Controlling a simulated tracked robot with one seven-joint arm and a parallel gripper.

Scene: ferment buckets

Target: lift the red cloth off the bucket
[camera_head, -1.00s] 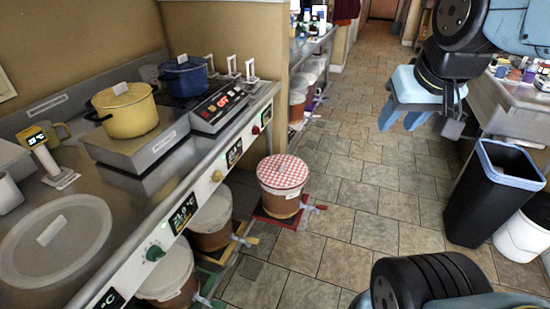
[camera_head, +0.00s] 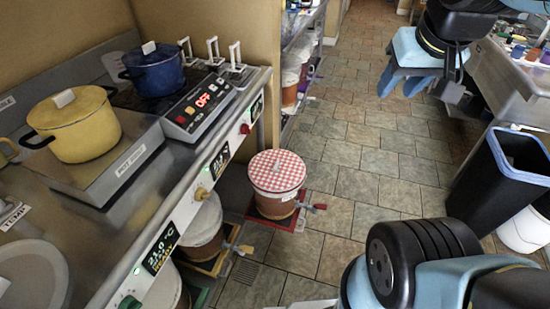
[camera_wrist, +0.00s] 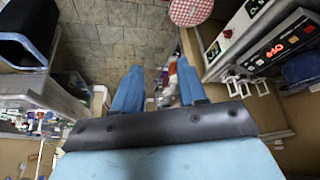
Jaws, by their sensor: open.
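The red-and-white checked cloth (camera_head: 277,170) covers the top of a brown bucket (camera_head: 275,206). The bucket stands on the floor on a red base with a red-handled tap, beside the counter's end. The cloth also shows at the top edge of the wrist view (camera_wrist: 190,11), partly cut off. My gripper (camera_head: 413,84) is at the upper right of the head view, up and to the right of the bucket and well apart from it. In the wrist view its two blue fingers (camera_wrist: 160,85) are spread with nothing between them.
A steel counter with a yellow pot (camera_head: 75,127) and a blue pot (camera_head: 153,70) runs along the left. Other lidded buckets (camera_head: 203,228) stand under it. A black bin (camera_head: 497,187) stands at the right. The tiled floor between is clear.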

